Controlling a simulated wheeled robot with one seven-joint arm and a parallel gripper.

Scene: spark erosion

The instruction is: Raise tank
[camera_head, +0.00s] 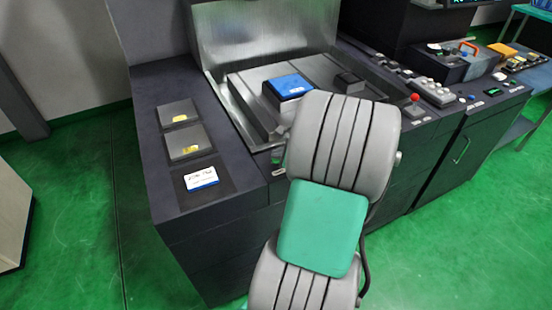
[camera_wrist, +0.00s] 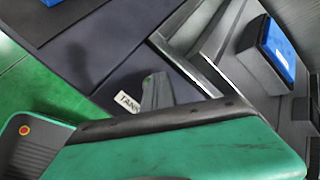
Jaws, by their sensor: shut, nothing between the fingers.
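The machine's tank area shows in the head view as a bare metal basin rim (camera_head: 233,117) around a grey work table (camera_head: 318,70). A blue-topped block (camera_head: 288,87) sits on that table; it also shows in the wrist view (camera_wrist: 276,50). A white label reading "TANK" (camera_wrist: 127,103) is on the dark front of the machine in the wrist view. My gripper (camera_wrist: 158,90) shows as grey fingertips past my green hand, shut and empty, close beside the label. Any control by the label is hidden. In the head view my arm hides the gripper.
A dark side counter (camera_head: 170,95) at left carries two grey boxes with yellow marks (camera_head: 183,142) and a white-and-blue card (camera_head: 201,178). A control panel with a red button (camera_head: 415,98) stands right of the basin.

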